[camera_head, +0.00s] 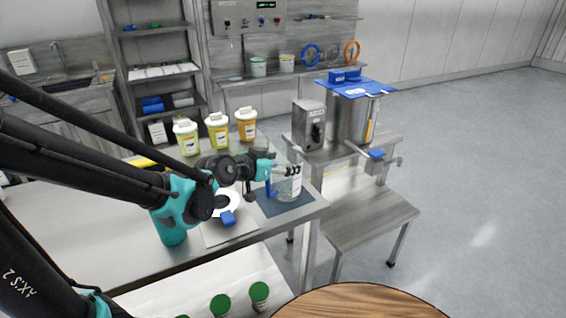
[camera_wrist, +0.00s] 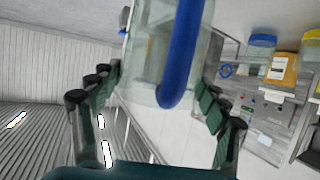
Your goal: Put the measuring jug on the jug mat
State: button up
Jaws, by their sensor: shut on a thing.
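The clear measuring jug (camera_head: 291,188) is at the right end of the near bench, upright, with its blue handle (camera_head: 270,189) towards the left. My gripper (camera_head: 287,171) is shut on the jug near its upper part. In the wrist view the jug (camera_wrist: 148,70) and its blue handle fill the space between the fingers (camera_wrist: 162,92). The dark blue jug mat (camera_head: 268,208) lies flat on the bench under the jug. I cannot tell whether the jug's base touches the mat or is slightly above it.
A white board (camera_head: 232,236) with a round white item and a blue part lies left of the mat. Several yellow and orange lidded tubs (camera_head: 217,131) stand behind. The steel filler (camera_head: 346,115) stands right. The bench's front edge is close to the mat.

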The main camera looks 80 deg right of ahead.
jog(key=o, duration=1.8)
jog(key=shift+f, duration=0.1)
jog(key=shift+o, duration=0.2)
jog(key=shift+a+r, duration=0.1)
jog(key=shift+r, duration=0.1)
jog(key=v, duration=1.1)
jog(key=shift+w+a, duration=0.2)
jog(key=shift+a, duration=0.1)
jog(key=shift+r, duration=0.15)
